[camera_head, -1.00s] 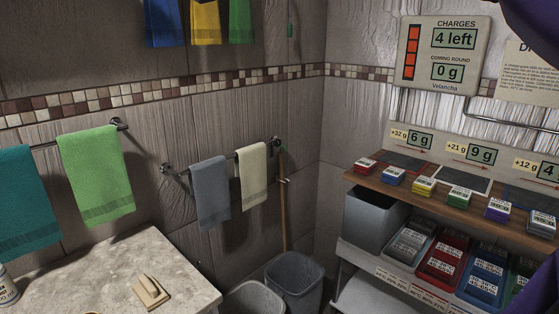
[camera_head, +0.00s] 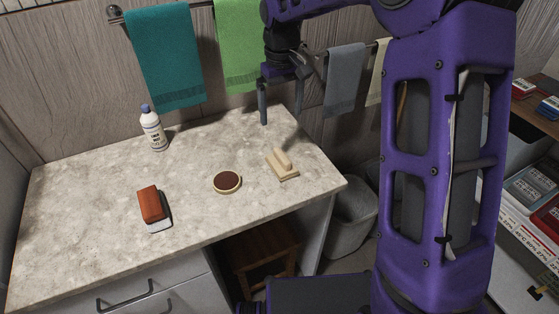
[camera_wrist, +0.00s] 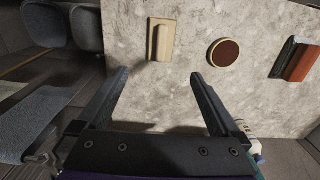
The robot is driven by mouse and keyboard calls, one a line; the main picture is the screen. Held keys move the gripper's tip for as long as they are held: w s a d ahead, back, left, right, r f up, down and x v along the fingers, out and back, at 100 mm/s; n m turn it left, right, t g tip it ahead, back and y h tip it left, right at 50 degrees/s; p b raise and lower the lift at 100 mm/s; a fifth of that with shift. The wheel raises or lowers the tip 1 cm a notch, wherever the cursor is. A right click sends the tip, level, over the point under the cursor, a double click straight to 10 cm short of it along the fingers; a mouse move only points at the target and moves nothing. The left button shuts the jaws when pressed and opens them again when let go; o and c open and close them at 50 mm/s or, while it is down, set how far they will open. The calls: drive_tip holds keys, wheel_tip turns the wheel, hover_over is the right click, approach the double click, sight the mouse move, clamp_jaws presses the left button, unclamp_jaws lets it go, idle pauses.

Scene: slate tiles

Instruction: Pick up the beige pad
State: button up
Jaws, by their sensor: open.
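The beige pad (camera_head: 282,165) is a small rectangular base with a raised handle bar. It lies on the right part of the stone counter, and it also shows in the wrist view (camera_wrist: 161,40) beyond my fingertips, above the gap and a little left of its middle. My gripper (camera_head: 283,119) is above the back right of the counter, behind the pad and apart from it. In the wrist view my gripper (camera_wrist: 160,78) has its two dark fingers spread wide with nothing between them.
The marbled counter (camera_head: 90,210) also holds a round brown-topped pad (camera_head: 227,182), a red-brown block (camera_head: 151,205) and a white bottle (camera_head: 153,128). Towels hang on rails behind, including a teal one (camera_head: 167,60). A grey bin (camera_head: 350,215) stands beyond the counter's right end.

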approach(281, 153)
wheel_tip(281, 153, down, 5)
drive_tip(key=shift+w+f+b, duration=0.15)
drive_tip(key=shift+b, duration=0.15)
drive_tip(key=f, duration=0.5)
drive_tip(key=shift+s+f, duration=0.2)
drive_tip(key=shift+f, duration=0.1)
drive_tip(key=c, duration=1.3)
wheel_tip(281, 153, up, 10)
drive_tip(key=shift+r, duration=0.1)
drive_tip(key=o, duration=0.9)
drive_tip(key=shift+c, duration=0.2)
drive_tip(key=c, duration=0.6)
